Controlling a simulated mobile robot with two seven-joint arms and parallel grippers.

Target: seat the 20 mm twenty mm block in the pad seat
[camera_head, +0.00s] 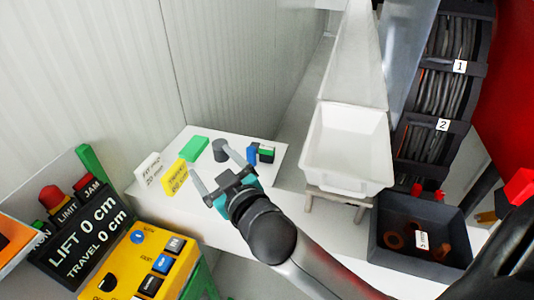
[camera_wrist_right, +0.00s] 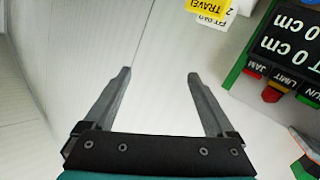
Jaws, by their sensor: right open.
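Several small pieces lie on a white table (camera_head: 235,228) in the head view. They are a flat green block (camera_head: 194,148), a dark grey round piece (camera_head: 221,150) and a small blue, green and black cluster (camera_head: 262,153). I cannot tell which is the 20 mm block or where the pad seat is. A white card (camera_head: 150,172) reads "FIT PAD 20 mm". My right gripper (camera_head: 209,162) is open and empty above the table, its fingers pointing towards the grey piece and green block. The right wrist view also shows its open fingers (camera_wrist_right: 158,73). My left gripper is not in view.
A yellow TRAVEL card (camera_head: 177,177) stands by the white one. A LIFT/TRAVEL display (camera_head: 80,228) and yellow button box (camera_head: 150,262) are at lower left. A white bin (camera_head: 345,150) and dark tray (camera_head: 420,235) stand right. A ribbed wall (camera_head: 225,60) rises behind.

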